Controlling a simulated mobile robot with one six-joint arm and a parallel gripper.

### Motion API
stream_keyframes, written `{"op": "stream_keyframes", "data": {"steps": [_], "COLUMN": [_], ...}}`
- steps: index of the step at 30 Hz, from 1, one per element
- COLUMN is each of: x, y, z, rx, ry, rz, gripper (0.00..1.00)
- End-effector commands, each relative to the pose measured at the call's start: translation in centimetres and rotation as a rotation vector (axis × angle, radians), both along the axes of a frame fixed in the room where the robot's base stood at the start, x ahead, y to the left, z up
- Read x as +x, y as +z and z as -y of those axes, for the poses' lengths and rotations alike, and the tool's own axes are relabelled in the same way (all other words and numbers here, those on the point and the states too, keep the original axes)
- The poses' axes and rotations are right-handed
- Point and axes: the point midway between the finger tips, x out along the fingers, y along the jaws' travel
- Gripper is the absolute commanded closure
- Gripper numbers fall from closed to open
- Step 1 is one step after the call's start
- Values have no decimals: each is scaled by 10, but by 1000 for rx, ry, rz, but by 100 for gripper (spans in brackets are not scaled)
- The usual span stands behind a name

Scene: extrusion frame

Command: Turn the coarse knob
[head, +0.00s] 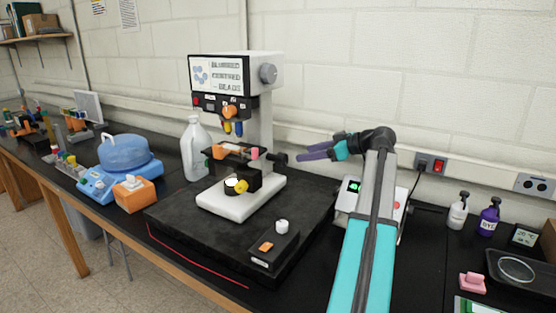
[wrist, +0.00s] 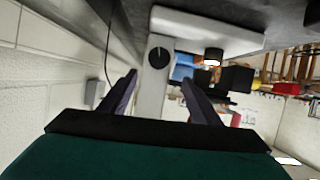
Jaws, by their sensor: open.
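The white microscope (head: 240,195) stands on a black slab on the bench. A black round knob with a white mark (wrist: 159,57) is on the side of its white column in the wrist view, which looks upside down. A dark knob (head: 278,157) also sticks out to the right of the column in the head view; I take it as the coarse knob. My gripper (head: 303,153) is open, with its purple fingers pointing left at the knob. In the wrist view my gripper (wrist: 160,78) has one finger on each side of the knob, which shows beyond the tips, apparently untouched.
A grey knob (head: 267,73) is higher up, on the microscope's head. A small black box with a white knob (head: 281,226) stands at the front of the slab. A white jug (head: 194,148) is behind the microscope. A device with a green display (head: 354,186) stands beneath my arm.

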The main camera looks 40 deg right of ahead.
Motion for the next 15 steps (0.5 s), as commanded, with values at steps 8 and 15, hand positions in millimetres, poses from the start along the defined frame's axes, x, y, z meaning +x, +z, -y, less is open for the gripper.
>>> {"op": "stream_keyframes", "data": {"steps": [8,15], "x": [-4,8], "y": [0,-6], "z": [6,3], "rx": [0,1], "ry": [-9,-9], "rz": [-1,-1], "gripper": [43,43]}}
